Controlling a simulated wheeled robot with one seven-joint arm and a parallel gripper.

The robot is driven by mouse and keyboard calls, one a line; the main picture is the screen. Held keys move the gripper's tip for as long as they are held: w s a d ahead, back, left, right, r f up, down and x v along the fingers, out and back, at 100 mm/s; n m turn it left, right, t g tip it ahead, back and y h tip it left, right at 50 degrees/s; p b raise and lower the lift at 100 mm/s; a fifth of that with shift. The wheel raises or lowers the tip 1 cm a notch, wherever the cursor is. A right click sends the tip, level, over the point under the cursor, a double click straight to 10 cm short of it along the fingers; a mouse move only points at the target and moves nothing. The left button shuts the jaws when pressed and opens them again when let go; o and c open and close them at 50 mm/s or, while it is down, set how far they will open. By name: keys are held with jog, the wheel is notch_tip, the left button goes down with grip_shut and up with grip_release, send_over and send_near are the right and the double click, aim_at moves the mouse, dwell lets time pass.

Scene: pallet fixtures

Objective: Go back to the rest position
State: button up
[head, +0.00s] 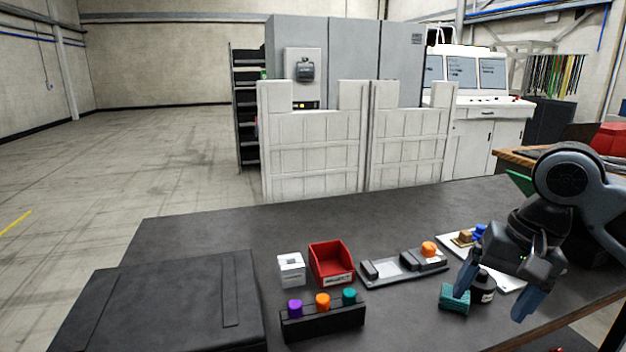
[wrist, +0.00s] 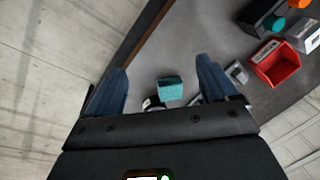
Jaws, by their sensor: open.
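My gripper (head: 497,292) hangs over the right part of the dark table, its blue fingers spread apart with nothing between them. In the wrist view my gripper (wrist: 162,88) also shows open and empty. A teal block (head: 454,298) lies on the table just left of the gripper in the head view. It also shows between and beyond the fingers in the wrist view (wrist: 170,88). A dark round container with a white label (head: 483,288) stands beside the block, partly behind the fingers.
A black rack (head: 322,325) holds purple, orange and teal pegs. A red bin (head: 331,263), a white box (head: 291,269) and a grey tray (head: 395,273) with an orange piece sit behind it. A white plate (head: 510,281) is at right. A black case (head: 165,305) covers the left.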

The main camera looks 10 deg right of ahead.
jog(key=w+a+t+y, duration=0.3)
jog(key=a+t, duration=0.3)
jog(key=a, duration=0.7)
jog(key=w+a+t+y, duration=0.2)
jog(key=a+t+y, duration=0.25)
jog(key=a, duration=0.85)
jog(key=s+d+f+t+h, duration=0.15)
jog(key=s+f+h, duration=0.35)
jog(key=s, duration=0.6)
jog(key=s+d+f+t+h, duration=0.1)
jog(key=s+d+f+h, duration=0.15)
jog(key=s+f, duration=0.55)
jog(key=s+d+r+n, duration=0.2)
jog(key=s+d+n, duration=0.1)
jog(key=s, duration=0.6)
jog(key=s+d+r+n+h, duration=0.1)
jog(key=s+d+r+n, duration=0.1)
jog(key=s, duration=0.8)
jog(key=shift+d+r+n+h, duration=0.35)
jog(key=shift+d+n, duration=0.45)
jog(key=shift+n, duration=0.3)
